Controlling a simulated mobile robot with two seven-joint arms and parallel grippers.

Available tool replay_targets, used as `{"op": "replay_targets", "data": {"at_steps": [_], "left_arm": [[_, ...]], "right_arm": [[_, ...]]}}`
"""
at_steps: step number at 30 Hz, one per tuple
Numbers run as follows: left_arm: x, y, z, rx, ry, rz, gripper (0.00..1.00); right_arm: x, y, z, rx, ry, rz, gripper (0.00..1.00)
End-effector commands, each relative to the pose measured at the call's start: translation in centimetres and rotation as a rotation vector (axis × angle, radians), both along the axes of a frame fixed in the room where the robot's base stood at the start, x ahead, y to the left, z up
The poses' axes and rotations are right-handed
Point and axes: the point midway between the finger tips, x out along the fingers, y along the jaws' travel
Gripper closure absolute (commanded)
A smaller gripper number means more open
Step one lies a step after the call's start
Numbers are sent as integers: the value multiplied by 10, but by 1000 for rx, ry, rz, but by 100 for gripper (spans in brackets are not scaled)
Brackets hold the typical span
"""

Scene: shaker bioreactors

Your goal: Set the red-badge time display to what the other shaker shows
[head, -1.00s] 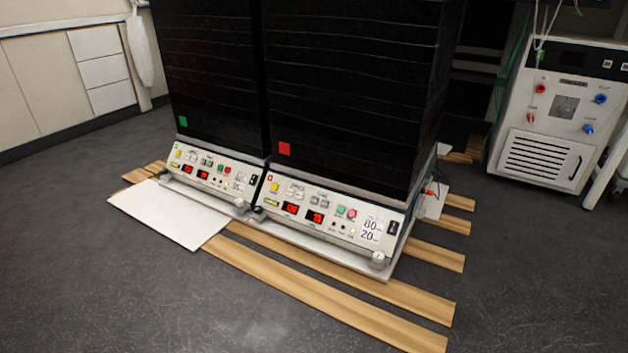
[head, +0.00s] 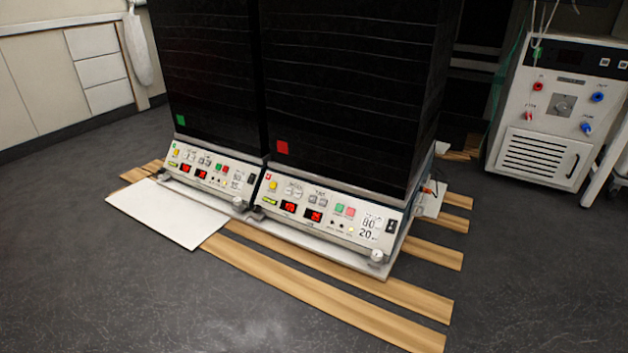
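Two black shakers stand side by side in the head view. The left shaker (head: 205,70) has a green badge (head: 181,120). The right shaker (head: 345,90) has a red badge (head: 282,147). The red-badge control panel (head: 325,217) has two red-lit displays, the left one (head: 289,206) and the right one (head: 315,215), with grey, green and red buttons above. The green-badge panel (head: 208,172) also has two red-lit displays, the left one (head: 185,168) and the right one (head: 201,174). The digits are too small to read surely. Neither gripper is in view.
A white board (head: 165,212) lies on the floor at front left. Wooden planks (head: 330,295) run under and in front of the shakers. A white instrument unit (head: 555,115) stands at right, and cabinets (head: 60,75) at back left.

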Motion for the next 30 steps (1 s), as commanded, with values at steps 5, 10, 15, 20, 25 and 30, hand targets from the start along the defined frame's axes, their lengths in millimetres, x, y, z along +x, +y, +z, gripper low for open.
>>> {"op": "replay_targets", "data": {"at_steps": [5,10,15,20,25,30], "left_arm": [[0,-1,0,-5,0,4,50],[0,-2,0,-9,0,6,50],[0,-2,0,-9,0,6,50],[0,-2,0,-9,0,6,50],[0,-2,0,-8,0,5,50],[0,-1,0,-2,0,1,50]], "right_arm": [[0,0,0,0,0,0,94],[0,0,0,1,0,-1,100],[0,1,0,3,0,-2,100],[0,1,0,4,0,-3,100],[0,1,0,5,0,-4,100],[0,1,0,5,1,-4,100]]}}
